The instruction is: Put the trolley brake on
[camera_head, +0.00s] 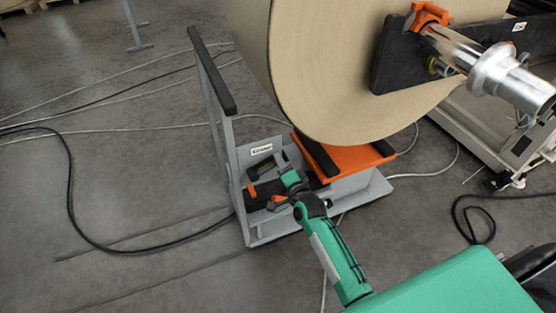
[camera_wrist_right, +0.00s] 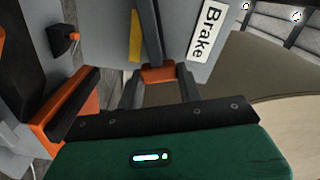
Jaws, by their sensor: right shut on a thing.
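The trolley (camera_head: 236,165) is a grey frame with a black-topped push handle (camera_head: 213,72) and an orange platform (camera_head: 372,158), standing under the large kraft roll. My right gripper (camera_head: 279,160) reaches down into the trolley's low front part. In the right wrist view, its two dark fingers (camera_wrist_right: 158,86) are shut on the orange end of the brake lever (camera_wrist_right: 157,73). The dark lever bar runs up the grey panel, between a yellow strip (camera_wrist_right: 135,36) and a white "Brake" label (camera_wrist_right: 206,30). The lever is not clear in the head view. My left gripper is not in view.
The brown paper roll (camera_head: 330,70) hangs close above the platform, on a steel shaft (camera_head: 500,75) at the right. Black and pale cables (camera_head: 72,200) cross the concrete floor. A small box with an orange knob (camera_wrist_right: 73,36) sits left of the lever panel.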

